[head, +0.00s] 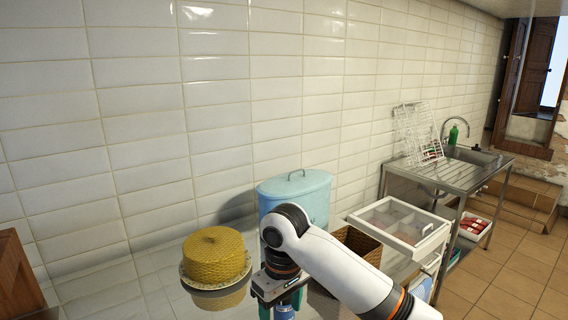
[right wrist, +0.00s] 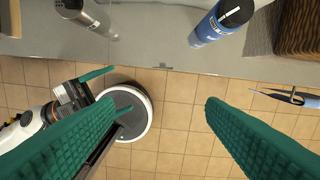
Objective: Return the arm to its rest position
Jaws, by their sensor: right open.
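My right arm comes in from the lower right in the head view, with its gripper (head: 282,303) pointing down over the counter's front part. In the right wrist view the two green fingers of this gripper (right wrist: 160,103) are wide apart with nothing between them. Below them are the counter edge and tiled floor. My left gripper (right wrist: 122,88) shows at the left of the right wrist view, low over the floor, its green fingers apart and empty. It is out of the head view.
A blue bottle (right wrist: 222,22) and a metal shaker (right wrist: 88,16) stand near the counter's edge (right wrist: 150,52). Open floor (head: 495,290) lies right.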

